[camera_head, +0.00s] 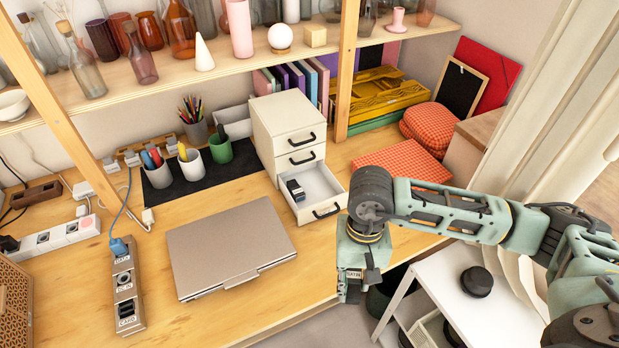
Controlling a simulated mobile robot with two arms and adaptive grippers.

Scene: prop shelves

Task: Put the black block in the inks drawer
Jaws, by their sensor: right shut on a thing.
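The small white drawer cabinet (284,128) stands on the wooden desk with its bottom drawer (320,185) pulled open. A small dark-and-white item (295,190) lies in the left part of that drawer. I cannot read a label on the drawers. My right gripper (351,290) points down in front of the desk's edge, to the right of and nearer than the open drawer. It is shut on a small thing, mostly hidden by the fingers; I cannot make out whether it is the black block. My left gripper is not in view.
A closed laptop (228,245) lies left of the drawer, with pen cups (192,165) behind it. A power strip (123,285) lies further left. A shelf (190,72) with glassware runs above. A white side table (450,290) stands below right.

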